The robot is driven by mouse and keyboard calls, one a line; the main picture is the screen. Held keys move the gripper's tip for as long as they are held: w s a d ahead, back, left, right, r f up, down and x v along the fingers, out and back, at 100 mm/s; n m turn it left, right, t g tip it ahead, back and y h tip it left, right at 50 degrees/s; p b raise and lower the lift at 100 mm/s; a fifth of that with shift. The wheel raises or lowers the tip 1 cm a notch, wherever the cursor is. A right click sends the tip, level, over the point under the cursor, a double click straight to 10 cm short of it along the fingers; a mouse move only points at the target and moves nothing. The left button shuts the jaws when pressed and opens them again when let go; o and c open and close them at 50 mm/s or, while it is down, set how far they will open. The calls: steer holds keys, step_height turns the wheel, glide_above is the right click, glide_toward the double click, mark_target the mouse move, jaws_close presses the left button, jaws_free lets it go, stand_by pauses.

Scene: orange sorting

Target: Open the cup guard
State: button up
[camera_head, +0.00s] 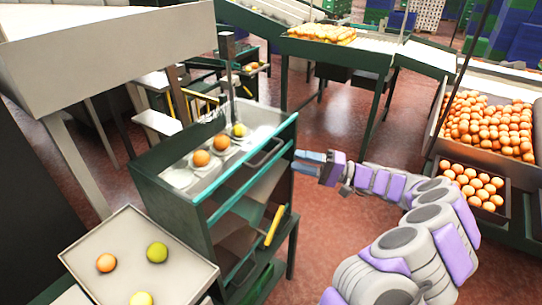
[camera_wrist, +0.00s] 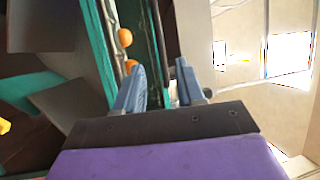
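A dark green sorting machine (camera_head: 170,205) stands left of centre in the head view. Its top trough has a row of cups, some holding orange or yellowish fruit. A teal rail (camera_head: 250,172) runs along its front edge, with a grey loop (camera_head: 264,153) beside it. I cannot tell for certain which part is the cup guard. My gripper (camera_head: 300,162) is just right of the rail's far part, apparently apart from it. In the wrist view my gripper (camera_wrist: 163,75) has its fingers apart, nothing visibly held. Oranges (camera_wrist: 125,37) and a teal strip (camera_wrist: 97,45) show beyond the left finger.
A grey tray (camera_head: 130,245) with an orange and yellow-green fruit is at lower left. A yellow handle (camera_head: 274,226) sits low on the machine front. Crates of oranges (camera_head: 472,187) stand at right. Red floor between is open.

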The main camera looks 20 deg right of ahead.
mark_target(271, 152)
steer(key=b+x, duration=0.1)
steer(key=x, duration=0.8)
steer(key=shift+w+a, duration=0.1)
steer(key=shift+w, duration=0.05)
jaws_close()
steer(key=shift+f, duration=0.1)
